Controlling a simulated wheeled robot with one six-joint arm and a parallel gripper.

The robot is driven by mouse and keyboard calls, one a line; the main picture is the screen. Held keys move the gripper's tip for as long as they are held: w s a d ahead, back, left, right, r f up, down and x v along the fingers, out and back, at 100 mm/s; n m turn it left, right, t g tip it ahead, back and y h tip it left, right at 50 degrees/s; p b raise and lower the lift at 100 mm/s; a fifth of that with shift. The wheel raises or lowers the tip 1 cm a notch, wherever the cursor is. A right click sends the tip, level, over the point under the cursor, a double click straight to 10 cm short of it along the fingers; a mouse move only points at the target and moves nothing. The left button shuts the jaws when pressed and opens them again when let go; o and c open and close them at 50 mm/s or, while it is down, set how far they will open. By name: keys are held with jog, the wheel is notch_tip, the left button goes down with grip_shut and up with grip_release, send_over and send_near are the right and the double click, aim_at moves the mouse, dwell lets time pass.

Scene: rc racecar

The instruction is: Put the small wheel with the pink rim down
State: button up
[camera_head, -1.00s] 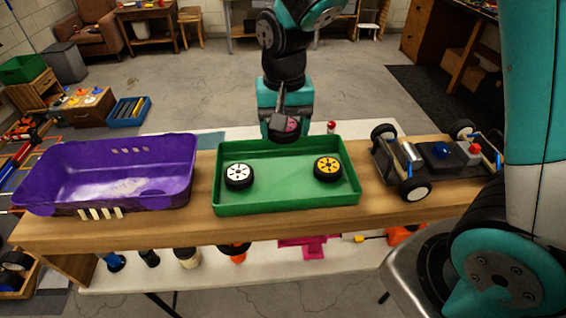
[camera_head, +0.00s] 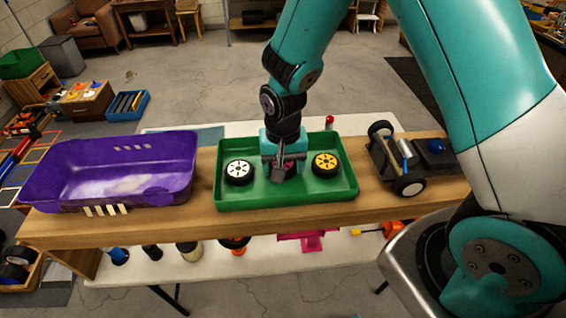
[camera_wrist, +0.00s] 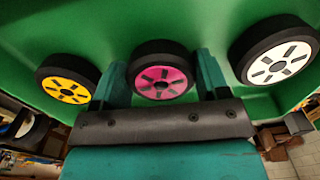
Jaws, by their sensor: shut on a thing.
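The small wheel with the pink rim (camera_wrist: 161,82) is between the fingers of my gripper (camera_wrist: 160,78) in the wrist view, pink face toward the camera. In the head view my gripper (camera_head: 284,172) is low inside the green tray (camera_head: 260,203), between two other wheels. The pink-rimmed wheel (camera_head: 284,169) is mostly hidden there by the gripper. I cannot tell whether it touches the tray floor. The wheel with the white rim (camera_head: 239,172) lies left of the gripper, and the wheel with the yellow rim (camera_head: 325,164) lies right of it.
A purple bin (camera_head: 110,185) stands left of the tray on the wooden board (camera_head: 205,215). A toy car chassis (camera_head: 405,165) stands to the right. Free tray floor lies in front of the gripper.

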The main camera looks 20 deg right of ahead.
jog(key=o, duration=0.9)
jog(key=shift+f, duration=0.1)
jog(key=shift+r, duration=0.35)
notch_tip(320, 180, up, 11)
jog(key=b, duration=0.3)
jog(key=s+a+r+n+y, duration=0.1)
jog(key=s+r+n, duration=0.1)
jog(key=s, duration=0.4)
jog(key=s+a+r+n+y, duration=0.1)
jog(key=s+a+r+n, duration=0.1)
jog(key=s+n, duration=0.3)
jog(key=s+a+r+n+y, duration=0.1)
jog(key=s+r+n+y, duration=0.1)
jog(key=s, duration=0.5)
jog(key=shift+s+a+r+n, duration=0.15)
jog(key=shift+r+n, duration=0.3)
jog(key=shift+r, duration=0.15)
jog(key=shift+s+a+r+n, duration=0.15)
jog(key=shift+r+n, duration=0.3)
jog(key=shift+r, duration=0.15)
